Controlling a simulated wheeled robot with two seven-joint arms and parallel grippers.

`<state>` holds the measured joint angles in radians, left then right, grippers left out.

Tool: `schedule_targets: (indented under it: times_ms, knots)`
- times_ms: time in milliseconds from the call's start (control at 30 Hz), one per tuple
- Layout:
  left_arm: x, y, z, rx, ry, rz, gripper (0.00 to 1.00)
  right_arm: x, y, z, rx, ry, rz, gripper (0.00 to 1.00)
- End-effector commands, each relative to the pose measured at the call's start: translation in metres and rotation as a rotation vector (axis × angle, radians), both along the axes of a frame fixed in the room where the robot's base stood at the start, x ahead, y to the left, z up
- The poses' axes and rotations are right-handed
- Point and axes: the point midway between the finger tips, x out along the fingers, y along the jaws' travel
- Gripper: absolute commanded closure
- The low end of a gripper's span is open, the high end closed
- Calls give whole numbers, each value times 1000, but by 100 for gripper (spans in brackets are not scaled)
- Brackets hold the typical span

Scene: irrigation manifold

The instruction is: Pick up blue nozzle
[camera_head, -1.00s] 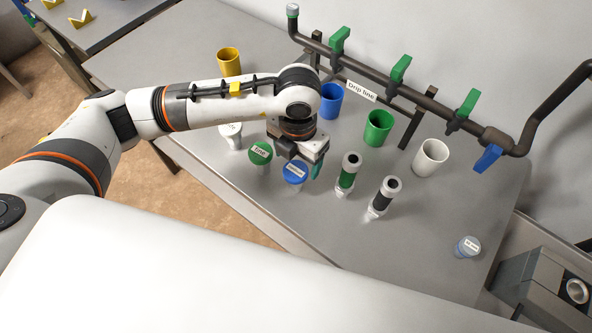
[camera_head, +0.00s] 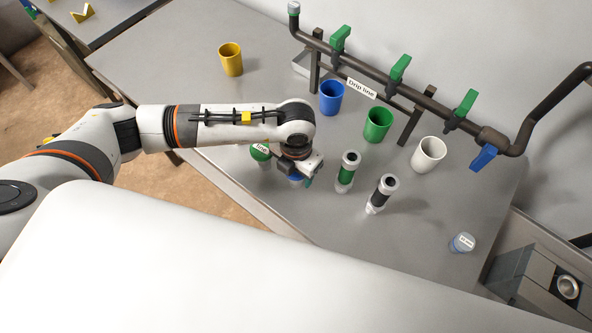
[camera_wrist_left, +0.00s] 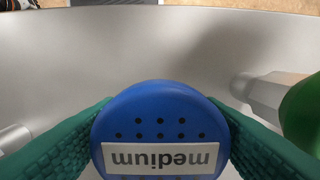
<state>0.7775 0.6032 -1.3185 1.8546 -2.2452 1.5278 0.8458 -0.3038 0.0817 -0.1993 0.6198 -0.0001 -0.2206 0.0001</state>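The blue nozzle (camera_wrist_left: 160,125) has a round blue head with small holes and a white label reading "medium". It stands on the grey table and is mostly hidden by my gripper in the head view (camera_head: 297,180). My left gripper (camera_head: 304,182) is down at the nozzle. In the left wrist view its green ribbed fingers (camera_wrist_left: 160,112) lie on both sides of the blue head. No clear gap shows between fingers and head, and I cannot tell whether they press on it. My right gripper is not in view.
A green nozzle (camera_head: 260,152) stands close to the left of the gripper. Yellow (camera_head: 231,60), blue (camera_head: 331,98), green (camera_head: 378,125) and white (camera_head: 428,154) cups stand behind. A pipe with valves (camera_head: 400,80) runs along the back.

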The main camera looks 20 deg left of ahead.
Motion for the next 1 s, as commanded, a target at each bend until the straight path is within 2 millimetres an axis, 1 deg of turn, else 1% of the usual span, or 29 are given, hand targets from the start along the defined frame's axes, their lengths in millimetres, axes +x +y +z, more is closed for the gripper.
schedule_targets:
  times_ms: [33,167,200,467,567,800,900,1000]
  knots:
    - [0,0,0,0,0,0,48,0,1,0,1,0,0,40]
    - [0,0,0,0,0,0,69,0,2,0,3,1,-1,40]
    - [0,0,1,0,-1,0,72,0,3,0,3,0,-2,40]
    - [1,0,4,-2,-2,0,72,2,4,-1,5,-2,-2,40]
    - [2,-1,15,-2,-5,0,72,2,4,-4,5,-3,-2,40]
    - [2,0,63,-2,-6,-1,72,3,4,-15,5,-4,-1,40]
    - [1,0,80,-2,-5,-1,72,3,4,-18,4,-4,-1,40]
    - [1,0,93,-2,-3,-21,72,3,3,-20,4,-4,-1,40]
